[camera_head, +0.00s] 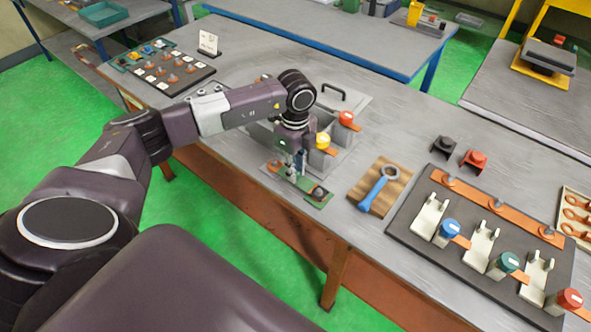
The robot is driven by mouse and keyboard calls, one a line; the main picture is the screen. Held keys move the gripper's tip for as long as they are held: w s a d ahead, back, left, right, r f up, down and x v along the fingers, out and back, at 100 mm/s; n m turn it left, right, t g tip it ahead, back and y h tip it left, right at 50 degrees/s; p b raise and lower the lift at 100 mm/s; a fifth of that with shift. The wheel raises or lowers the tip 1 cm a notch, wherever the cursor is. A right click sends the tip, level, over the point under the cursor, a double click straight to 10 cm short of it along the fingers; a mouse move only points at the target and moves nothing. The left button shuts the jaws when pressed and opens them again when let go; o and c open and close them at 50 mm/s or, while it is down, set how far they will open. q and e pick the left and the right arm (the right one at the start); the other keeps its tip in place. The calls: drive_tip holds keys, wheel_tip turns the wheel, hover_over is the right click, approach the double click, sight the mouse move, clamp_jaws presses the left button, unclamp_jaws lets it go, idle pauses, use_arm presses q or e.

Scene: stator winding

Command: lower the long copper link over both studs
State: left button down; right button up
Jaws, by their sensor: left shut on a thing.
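My left gripper (293,172) points down over a small green terminal board (325,202) at the front edge of the table. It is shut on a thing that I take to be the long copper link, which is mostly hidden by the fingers. One dark round stud (318,192) shows at the board's right end. A copper-coloured part (274,165) shows at its left end, and I cannot tell whether this is the link or a terminal. Whether the link is above or around the studs is too small to tell. My right gripper is out of view.
Grey housings with a yellow knob (323,141) and a red knob (346,118) stand close behind the gripper. A blue ring wrench (378,187) lies on a wooden block to the right. Further right is a dark panel (455,258) with a copper bar (495,208).

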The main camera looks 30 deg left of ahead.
use_arm(q)
drive_tip(key=shift+f, duration=0.3)
drive_tip(key=c, duration=1.8)
unclamp_jaws()
drive_tip(key=shift+o, duration=0.2)
drive_tip(key=shift+r, duration=0.1)
wheel_tip(320, 180, up, 7)
drive_tip(key=p, duration=0.4)
drive_tip(key=shift+p, duration=0.4)
